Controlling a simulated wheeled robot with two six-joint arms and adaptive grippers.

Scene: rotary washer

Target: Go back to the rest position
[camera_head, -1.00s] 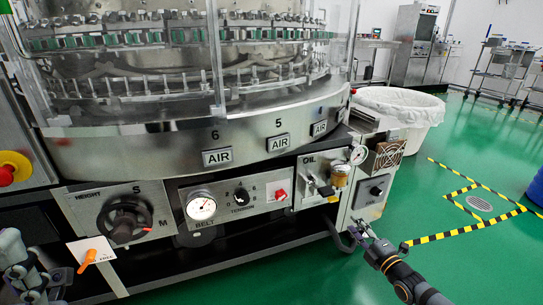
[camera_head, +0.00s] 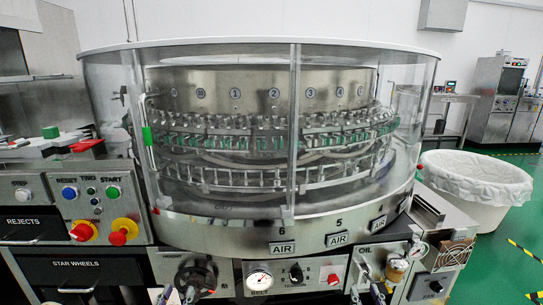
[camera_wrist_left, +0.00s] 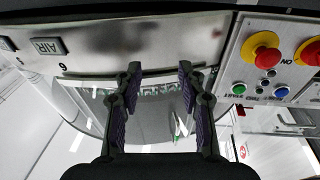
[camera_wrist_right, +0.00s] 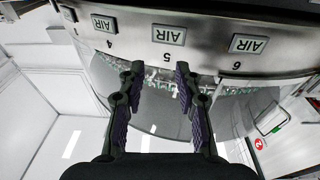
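My left gripper (camera_wrist_left: 160,76) is open and empty in the left wrist view, its two dark fingers apart in front of the steel rim of the rotary washer (camera_head: 220,235). My right gripper (camera_wrist_right: 154,76) is also open and empty in the right wrist view, with the AIR plates of the washer rim beyond it. In the head view, only gripper tips show at the bottom edge, the left (camera_head: 174,297) by the height knob and the right (camera_head: 370,293) under the OIL panel. The rest of both arms is out of that view.
A control panel with emergency stops (camera_head: 122,231) and drawers stands at the left. A white lined bin (camera_head: 475,190) stands at the right on the green floor (camera_head: 497,262). A steel cabinet (camera_head: 495,100) stands at the back right.

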